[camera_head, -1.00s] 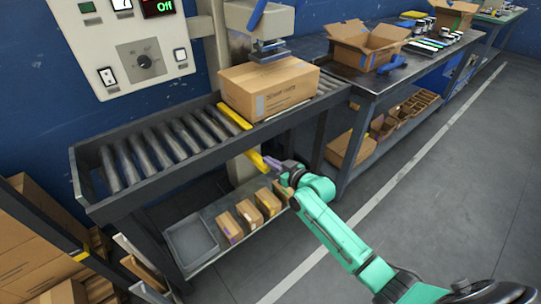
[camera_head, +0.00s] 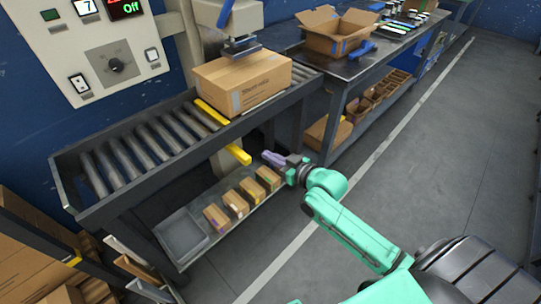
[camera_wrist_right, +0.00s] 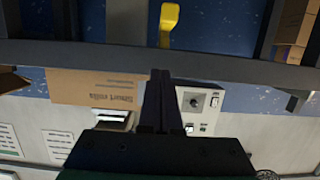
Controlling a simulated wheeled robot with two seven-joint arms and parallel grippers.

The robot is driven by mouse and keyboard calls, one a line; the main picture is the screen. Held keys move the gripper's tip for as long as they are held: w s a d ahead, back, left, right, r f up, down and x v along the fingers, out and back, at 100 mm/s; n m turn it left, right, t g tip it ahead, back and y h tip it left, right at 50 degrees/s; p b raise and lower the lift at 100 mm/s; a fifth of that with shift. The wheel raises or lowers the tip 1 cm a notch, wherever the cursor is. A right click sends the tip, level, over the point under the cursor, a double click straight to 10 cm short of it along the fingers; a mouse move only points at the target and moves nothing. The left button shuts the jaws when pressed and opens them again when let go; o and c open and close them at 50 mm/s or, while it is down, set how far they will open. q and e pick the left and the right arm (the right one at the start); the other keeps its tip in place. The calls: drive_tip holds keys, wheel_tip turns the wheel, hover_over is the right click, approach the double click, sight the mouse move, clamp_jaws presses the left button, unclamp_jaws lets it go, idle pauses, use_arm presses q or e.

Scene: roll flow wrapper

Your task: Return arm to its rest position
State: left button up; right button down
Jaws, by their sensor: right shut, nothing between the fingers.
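My right gripper (camera_head: 272,158) is shut and empty. It hangs in front of the roller conveyor, near the yellow bar (camera_head: 237,154) but apart from it, above the lower shelf. Its dark closed fingers also show in the wrist view (camera_wrist_right: 160,95). My green right arm reaches in from the lower right of the head view. My left gripper is not in view.
A closed carton (camera_head: 243,82) sits on the roller conveyor (camera_head: 150,150) under the machine head. Small boxes (camera_head: 236,204) and a grey tray (camera_head: 182,238) are on the lower shelf. A control panel (camera_head: 110,60) reads "Off". The floor at right is clear.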

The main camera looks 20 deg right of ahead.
idle(0.4)
drive_tip(key=s+d+f+m+g+h+p, duration=0.1)
drive_tip(key=s+d+f+g, duration=0.2)
drive_tip(key=f, duration=0.5)
drive_tip(key=s+d+f+m+g+h+p, duration=0.1)
drive_tip(key=s+d+f+h+p, duration=0.1)
drive_tip(key=s+f, duration=0.45)
drive_tip(key=s+d+f+g+h+p, duration=0.1)
drive_tip(key=s+d+f+g, duration=0.15)
drive_tip(key=f, duration=0.75)
drive_tip(key=s+a+f+g+p, duration=0.1)
drive_tip(key=s+f+g, duration=0.2)
drive_tip(key=s, duration=1.1)
drive_tip(key=s+a+f+g+h+p, duration=0.1)
drive_tip(key=s+f+g+p, duration=0.1)
drive_tip(key=s+f, duration=0.8)
drive_tip(key=s+g, duration=0.1)
drive_tip(key=s, duration=0.4)
drive_tip(key=shift+s+a+g, duration=0.25)
drive_tip(key=shift+a+g, duration=0.05)
drive_tip(key=shift+g, duration=0.05)
